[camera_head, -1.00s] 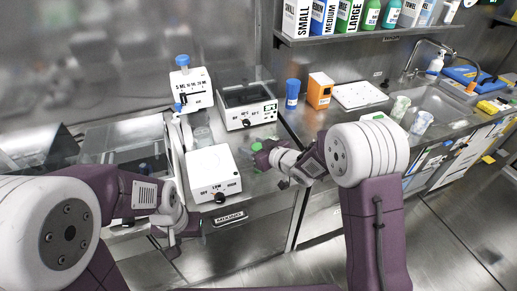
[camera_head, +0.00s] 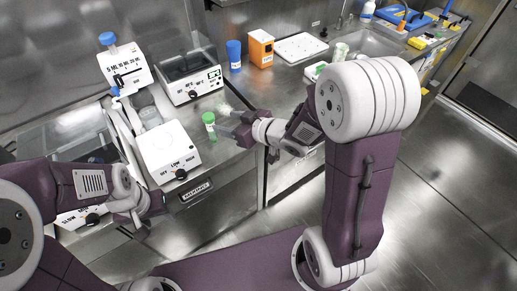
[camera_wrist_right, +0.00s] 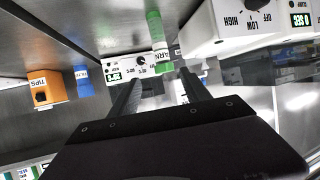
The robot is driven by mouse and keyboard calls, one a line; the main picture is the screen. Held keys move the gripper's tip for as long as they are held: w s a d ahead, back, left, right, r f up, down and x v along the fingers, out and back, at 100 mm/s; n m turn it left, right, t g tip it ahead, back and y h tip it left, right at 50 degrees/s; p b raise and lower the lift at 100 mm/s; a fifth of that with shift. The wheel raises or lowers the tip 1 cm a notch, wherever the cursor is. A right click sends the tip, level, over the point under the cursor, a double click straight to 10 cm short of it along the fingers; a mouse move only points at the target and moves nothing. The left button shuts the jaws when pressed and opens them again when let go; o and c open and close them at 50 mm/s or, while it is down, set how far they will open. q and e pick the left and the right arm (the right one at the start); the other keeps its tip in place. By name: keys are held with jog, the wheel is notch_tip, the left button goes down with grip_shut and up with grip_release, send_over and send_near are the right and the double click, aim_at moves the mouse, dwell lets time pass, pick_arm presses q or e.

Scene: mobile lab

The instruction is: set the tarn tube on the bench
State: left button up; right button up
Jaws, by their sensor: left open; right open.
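The tarn tube (camera_head: 209,124), with a green cap, stands upright on the bench (camera_head: 228,158) near its front edge, right of the white mixer. My right gripper (camera_head: 226,123) is open and empty just right of the tube, its fingers pointing at it. In the right wrist view the tube (camera_wrist_right: 156,32) shows beyond the gap between my open fingers (camera_wrist_right: 158,92), apart from them, with part of its label readable. My left gripper (camera_head: 138,221) is open and empty, low in front of the bench at the left.
The white mixer (camera_head: 168,148) is close left of the tube. A heating bath (camera_head: 193,80) stands behind it. A blue-capped dispenser (camera_head: 124,68), blue bottle (camera_head: 234,55) and orange tips box (camera_head: 261,48) stand further back. Open bench lies between tube and bottle.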

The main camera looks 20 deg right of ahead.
jog(key=s+d+f+m+g+h, duration=0.45)
jog(key=s+d+f+h, duration=0.3)
jog(key=d, duration=0.35)
jog(key=s+f+m+g, duration=0.2)
jog(key=s+g, duration=0.3)
jog(key=s, duration=0.6)
jog(key=shift+s+a+f+m, duration=0.15)
jog(key=shift+s+f+m, duration=0.05)
jog(key=shift+f+m, duration=0.15)
